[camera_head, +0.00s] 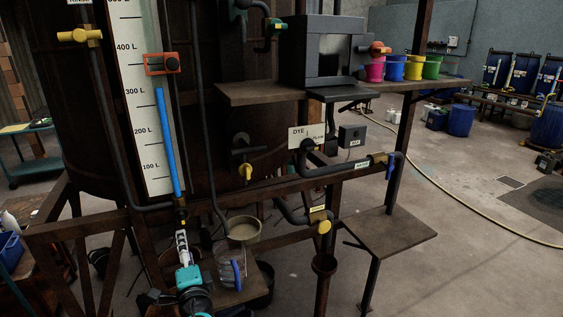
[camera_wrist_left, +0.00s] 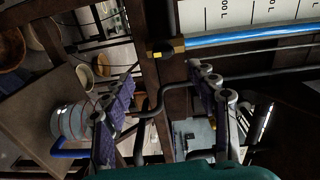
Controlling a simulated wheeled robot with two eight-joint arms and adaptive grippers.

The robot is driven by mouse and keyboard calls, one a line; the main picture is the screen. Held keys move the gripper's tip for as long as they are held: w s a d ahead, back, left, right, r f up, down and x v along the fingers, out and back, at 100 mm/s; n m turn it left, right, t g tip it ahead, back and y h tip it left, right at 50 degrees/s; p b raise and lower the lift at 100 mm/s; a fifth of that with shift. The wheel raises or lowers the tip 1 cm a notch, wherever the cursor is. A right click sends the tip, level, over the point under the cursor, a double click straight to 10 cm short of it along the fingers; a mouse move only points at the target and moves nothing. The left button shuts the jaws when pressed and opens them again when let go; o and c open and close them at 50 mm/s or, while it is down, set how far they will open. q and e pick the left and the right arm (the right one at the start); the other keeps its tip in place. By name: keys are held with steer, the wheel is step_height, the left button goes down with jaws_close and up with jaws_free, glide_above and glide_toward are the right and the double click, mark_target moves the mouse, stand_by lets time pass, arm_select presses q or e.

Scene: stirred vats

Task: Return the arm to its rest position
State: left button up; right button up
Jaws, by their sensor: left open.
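My left gripper (camera_head: 181,238) is in the lower middle of the head view, at the end of a teal and black wrist and pointing up towards the foot of the level gauge (camera_head: 132,100). In the left wrist view its two purple-padded fingers (camera_wrist_left: 164,68) stand apart with nothing held between them. A yellow and black fitting (camera_wrist_left: 165,49) at the end of the blue gauge tube (camera_wrist_left: 240,37) lies beyond the fingertips. A clear jug (camera_head: 229,266) with a blue handle stands just right of the gripper; it also shows in the left wrist view (camera_wrist_left: 66,119). My right gripper is not in view.
A beige bowl (camera_head: 244,229) is behind the jug. Pipes with yellow valves (camera_head: 324,227) and the dark vat frame crowd the space around the gripper. A shelf (camera_head: 250,93) holds colored pots (camera_head: 414,68). Open floor (camera_head: 480,260) lies to the right.

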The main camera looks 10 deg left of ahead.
arm_select(q)
steer(key=s+d+f+n+g+h, duration=0.2)
steer(key=s+f+n+g, duration=0.35)
steer(key=s+n, duration=0.2)
steer(key=s+d+f+n+g+h, duration=0.1)
steer(key=s+d+f+h, duration=0.2)
steer(key=d, duration=0.3)
steer(key=s+d+f+n+g+h, duration=0.1)
steer(key=s+d+f+n+h, duration=0.1)
steer(key=s+d, duration=0.4)
steer(key=shift+s+d+f+h, duration=0.2)
steer(key=shift+d+f+h, duration=0.3)
steer(key=shift+f+h, duration=0.55)
steer(key=shift+r+n, duration=0.15)
steer(key=shift+n, duration=0.1)
